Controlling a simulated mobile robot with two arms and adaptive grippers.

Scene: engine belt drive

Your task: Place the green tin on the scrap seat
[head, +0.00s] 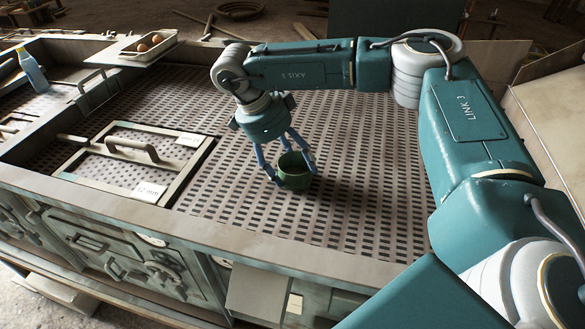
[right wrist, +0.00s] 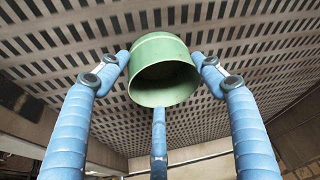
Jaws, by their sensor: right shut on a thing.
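The green tin (head: 294,178) is a small round open cup near the middle of the perforated deck in the head view. My right gripper (head: 292,168) has three blue fingers closed around it from above. The right wrist view shows the tin (right wrist: 163,72) between the fingertips, its dark open mouth facing the camera. The tin is close to the deck; I cannot tell whether it touches it. I cannot make out which part is the scrap seat. My left gripper is not in view.
The slotted deck (head: 340,225) is bare around the tin. A framed panel with a bar handle (head: 132,149) and white labels lies at left.

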